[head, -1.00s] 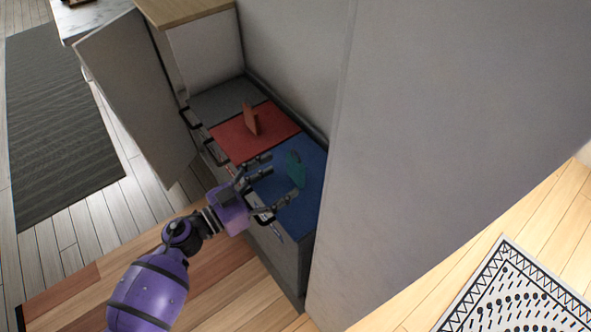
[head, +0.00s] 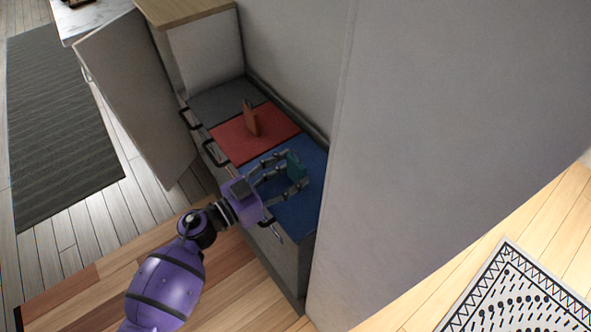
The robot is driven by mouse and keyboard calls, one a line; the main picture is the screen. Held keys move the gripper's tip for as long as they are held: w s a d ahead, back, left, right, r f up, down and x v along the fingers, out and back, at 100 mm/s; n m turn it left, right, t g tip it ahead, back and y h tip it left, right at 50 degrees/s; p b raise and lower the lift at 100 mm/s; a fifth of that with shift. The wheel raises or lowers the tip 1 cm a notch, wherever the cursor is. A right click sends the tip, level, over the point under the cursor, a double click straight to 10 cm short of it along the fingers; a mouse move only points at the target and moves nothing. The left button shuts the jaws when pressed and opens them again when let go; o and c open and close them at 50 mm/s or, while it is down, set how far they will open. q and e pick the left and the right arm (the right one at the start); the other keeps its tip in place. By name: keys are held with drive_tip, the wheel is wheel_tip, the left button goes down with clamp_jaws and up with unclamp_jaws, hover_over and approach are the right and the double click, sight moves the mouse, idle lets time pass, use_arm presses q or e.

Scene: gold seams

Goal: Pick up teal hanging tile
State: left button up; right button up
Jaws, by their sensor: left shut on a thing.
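The teal tile (head: 294,166) stands upright over the blue section (head: 309,207) of the counter. My left gripper (head: 292,170) reaches in from the lower left, and its two fingers are closed on the tile from either side. The tile's lower part is partly hidden by the fingers, and I cannot tell whether it still touches the blue surface. My right gripper is not in view.
An orange-brown tile (head: 250,117) stands on the red section (head: 238,143), left of the gripper. A grey section (head: 222,97) lies beyond. A tall grey panel (head: 430,130) rises close on the right. An open door (head: 135,100) stands at left.

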use_arm(q)
drive_tip(key=shift+s+a+r+p, duration=0.2)
drive_tip(key=shift+a+r+p, duration=0.1)
drive_tip(key=shift+r, duration=0.1)
wheel_tip(320, 180, up, 6)
drive_tip(key=r+p, duration=0.1)
drive_tip(key=p, duration=0.2)
drive_tip(key=v, duration=1.9)
drive_tip(key=shift+f, duration=0.35)
drive_tip(key=shift+a+r, duration=0.1)
